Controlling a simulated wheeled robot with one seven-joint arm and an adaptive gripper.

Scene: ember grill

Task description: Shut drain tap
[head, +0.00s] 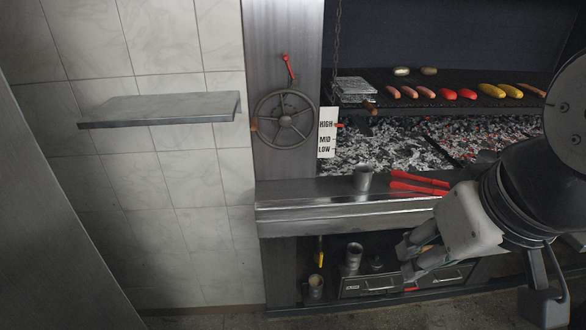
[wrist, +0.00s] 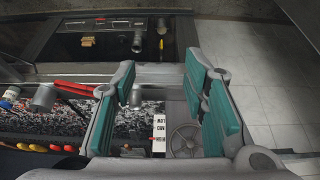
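A small yellow handle (head: 319,250), which looks like the drain tap's lever, stands upright in the dark space under the counter. A grey cylindrical piece (head: 315,286) is just below it; I cannot tell whether they join. The yellow handle also shows in the wrist view (wrist: 161,44), near the top centre. My gripper (head: 408,259) is in front of the lower shelf, to the right of the handle and apart from it. In the wrist view, my gripper's (wrist: 160,72) teal-padded fingers are wide apart with nothing between them.
A metal cylinder (head: 354,257) and drawers (head: 368,286) sit on the lower shelf. The metal counter front (head: 345,219) overhangs it. Above are a handwheel (head: 286,119), a red lever (head: 289,67), a metal cup (head: 363,178) and red-handled tongs (head: 418,187). Sausages lie over glowing coals.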

